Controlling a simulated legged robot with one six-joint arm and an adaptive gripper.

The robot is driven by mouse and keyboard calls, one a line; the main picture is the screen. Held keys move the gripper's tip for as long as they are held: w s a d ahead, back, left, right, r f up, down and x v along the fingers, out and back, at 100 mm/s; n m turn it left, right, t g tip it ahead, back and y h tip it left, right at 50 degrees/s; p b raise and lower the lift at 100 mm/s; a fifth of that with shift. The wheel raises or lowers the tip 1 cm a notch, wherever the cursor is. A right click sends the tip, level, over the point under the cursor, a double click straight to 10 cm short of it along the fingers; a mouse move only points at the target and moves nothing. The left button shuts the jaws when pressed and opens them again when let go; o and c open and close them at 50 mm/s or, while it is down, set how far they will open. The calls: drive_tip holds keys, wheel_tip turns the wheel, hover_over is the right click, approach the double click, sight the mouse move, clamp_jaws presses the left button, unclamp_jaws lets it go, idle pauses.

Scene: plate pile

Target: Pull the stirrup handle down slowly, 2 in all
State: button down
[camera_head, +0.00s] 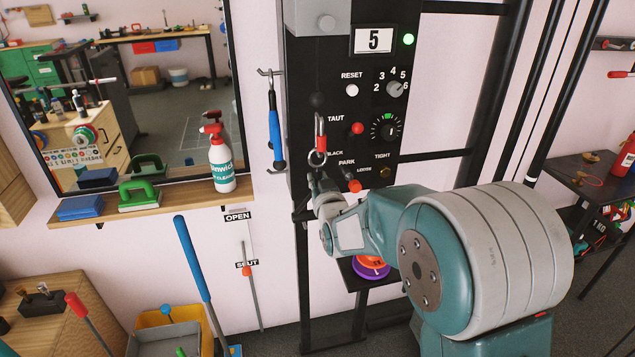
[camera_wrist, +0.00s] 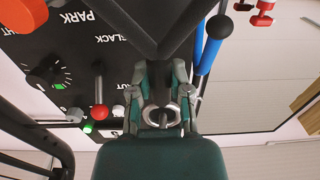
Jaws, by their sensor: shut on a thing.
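A dark cabinet (camera_head: 345,100) stands upright at the centre of the head view. A red link (camera_head: 320,130) with a metal ring (camera_head: 317,158) hangs on its front, just above my gripper (camera_head: 322,188). In the wrist view my gripper (camera_wrist: 160,92) has its fingers closed around a dark piece, which I take to be the stirrup handle (camera_wrist: 158,84). Black bars run away from it in a V. A metal ring (camera_wrist: 162,116) shows close by. In the head view my gripper and wrist hide most of the handle.
Red-tipped levers (camera_head: 357,128) and knobs crowd the panel. A blue-handled tool (camera_head: 275,130) hangs at its left. A shelf (camera_head: 95,222) with a spray bottle (camera_head: 220,160) is further left.

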sight(318, 166)
drive_tip(key=shift+r, duration=0.65)
drive_tip(key=shift+r, duration=1.15)
drive_tip(key=shift+r, duration=1.25)
drive_tip(key=shift+r, duration=1.2)
